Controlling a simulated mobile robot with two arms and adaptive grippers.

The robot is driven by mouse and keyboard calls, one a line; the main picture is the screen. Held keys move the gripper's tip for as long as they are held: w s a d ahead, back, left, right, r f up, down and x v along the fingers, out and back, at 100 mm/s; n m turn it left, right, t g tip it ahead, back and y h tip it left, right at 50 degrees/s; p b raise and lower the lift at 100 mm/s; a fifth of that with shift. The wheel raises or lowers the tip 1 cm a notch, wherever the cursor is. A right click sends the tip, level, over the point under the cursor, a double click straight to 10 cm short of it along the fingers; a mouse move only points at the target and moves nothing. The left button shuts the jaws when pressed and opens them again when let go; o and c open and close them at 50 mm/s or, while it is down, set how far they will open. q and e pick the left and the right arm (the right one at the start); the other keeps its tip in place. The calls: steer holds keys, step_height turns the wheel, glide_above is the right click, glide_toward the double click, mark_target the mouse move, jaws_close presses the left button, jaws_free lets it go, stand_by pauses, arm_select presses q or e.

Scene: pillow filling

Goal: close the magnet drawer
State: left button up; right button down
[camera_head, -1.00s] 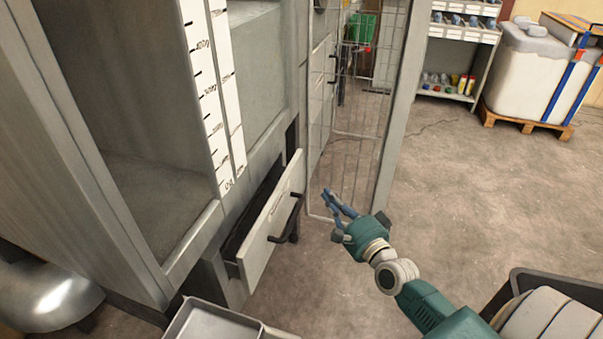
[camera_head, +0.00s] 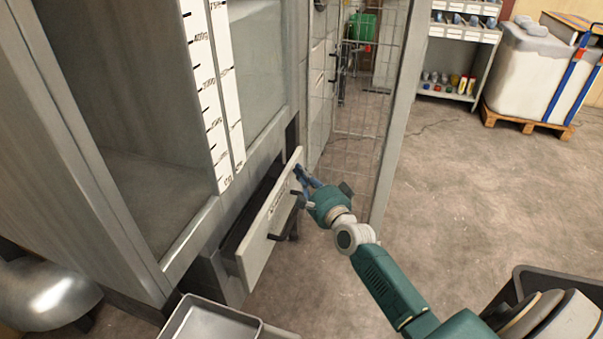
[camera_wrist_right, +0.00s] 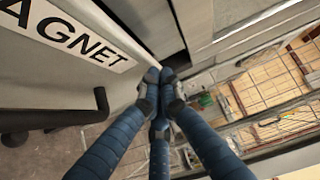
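The magnet drawer (camera_head: 258,248) is pulled partway out of the grey cabinet, and its dark interior shows behind the white front. A black handle (camera_head: 285,222) is on that front. The right wrist view shows the "MAGNET" label (camera_wrist_right: 75,35) close up, with part of the black handle (camera_wrist_right: 60,115) below it. My right gripper (camera_head: 299,173) is at the far upper end of the drawer front. Its blue fingers (camera_wrist_right: 160,78) are drawn together with nothing seen between them, tips at the panel's edge. I cannot tell whether they touch it. My left gripper is not in view.
A wire mesh door (camera_head: 362,115) with a grey frame stands just beyond the drawer. A metal tray (camera_head: 210,322) is at the bottom, near the drawer's near end. A dark bin (camera_head: 530,285) is at lower right. The floor to the right is open.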

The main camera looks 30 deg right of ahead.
steer(key=shift+a, duration=0.1)
